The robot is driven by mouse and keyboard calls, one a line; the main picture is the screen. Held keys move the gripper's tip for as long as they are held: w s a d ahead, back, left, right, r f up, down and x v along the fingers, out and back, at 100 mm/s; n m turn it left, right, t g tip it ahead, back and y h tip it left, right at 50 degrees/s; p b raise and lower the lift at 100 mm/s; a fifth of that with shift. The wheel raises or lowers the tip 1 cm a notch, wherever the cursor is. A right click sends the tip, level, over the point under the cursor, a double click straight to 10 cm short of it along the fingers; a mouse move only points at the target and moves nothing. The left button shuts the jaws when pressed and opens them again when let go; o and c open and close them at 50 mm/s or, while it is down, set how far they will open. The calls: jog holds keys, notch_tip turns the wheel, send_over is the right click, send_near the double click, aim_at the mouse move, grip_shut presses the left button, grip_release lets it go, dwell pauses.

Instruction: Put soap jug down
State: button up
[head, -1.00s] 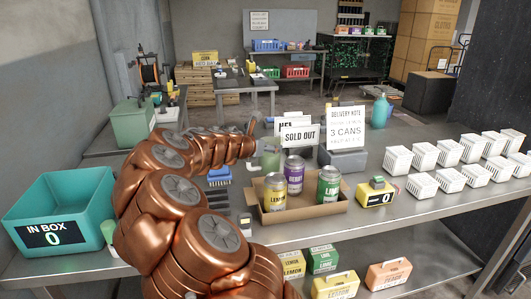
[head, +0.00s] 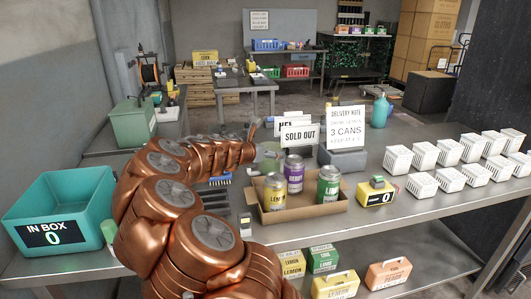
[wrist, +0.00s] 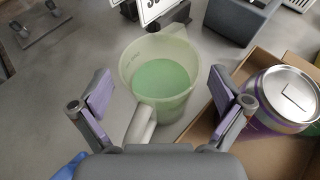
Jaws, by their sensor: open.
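The soap jug (wrist: 160,72) is a pale, translucent jug with green liquid in it. In the wrist view it stands upright on the grey counter, its handle (wrist: 140,126) pointing toward me. My gripper (wrist: 161,90) is open, with its two purple-padded fingers apart on either side of the handle, and neither pad visibly touches the jug. In the head view the jug (head: 269,152) is small and partly hidden by my gripper (head: 254,134), behind the cardboard tray.
A cardboard tray (head: 300,213) with three cans stands close to the jug's right. Behind the jug are the sold-out sign (head: 299,135) and a grey block (head: 343,160). A teal in-box (head: 62,196) is at left. White baskets (head: 450,152) line the right counter.

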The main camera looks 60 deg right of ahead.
jog(key=shift+a+r, duration=0.1)
jog(key=shift+r, duration=0.05)
jog(key=b+v, duration=0.1)
jog(key=v, duration=1)
jog(key=shift+a, duration=0.4)
jog(key=shift+r, duration=0.1)
